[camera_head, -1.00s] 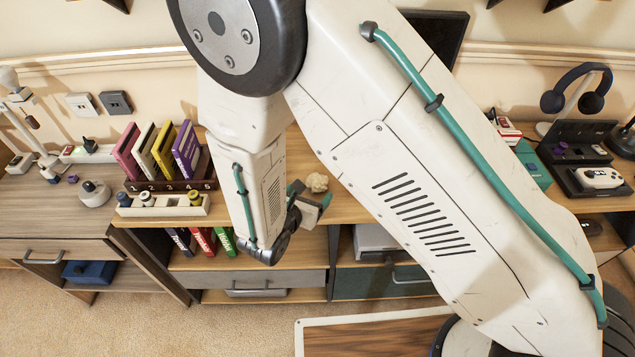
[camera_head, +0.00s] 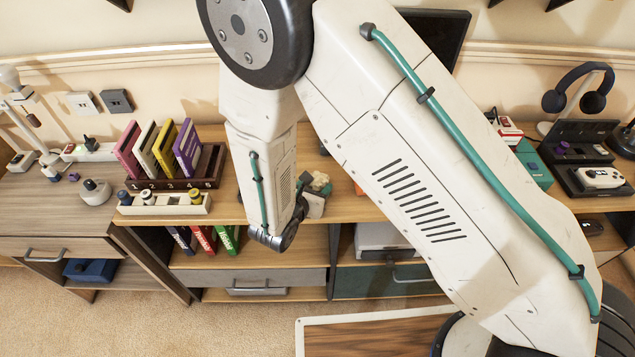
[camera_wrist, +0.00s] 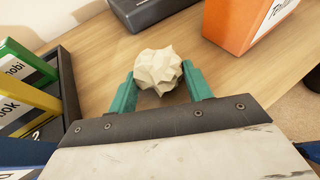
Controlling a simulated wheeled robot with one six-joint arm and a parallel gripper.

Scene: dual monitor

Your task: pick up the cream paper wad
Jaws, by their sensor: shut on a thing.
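The cream paper wad (camera_wrist: 158,71) is a crumpled, faceted ball. In the wrist view it sits between the two teal fingers of my gripper (camera_wrist: 160,88), which are shut on it. In the head view the wad (camera_head: 320,180) shows as a small cream patch beside my gripper (camera_head: 316,186), partly covered by the fingers and arm. It is over the wooden desk top (camera_head: 350,206). I cannot tell whether the wad touches the desk or is lifted off it.
A book rack (camera_head: 172,182) with several coloured books stands left of my arm, with a white tray (camera_head: 165,205) of small bottles in front. In the wrist view an orange box (camera_wrist: 240,22) is at upper right and a dark grey object (camera_wrist: 148,10) at the top.

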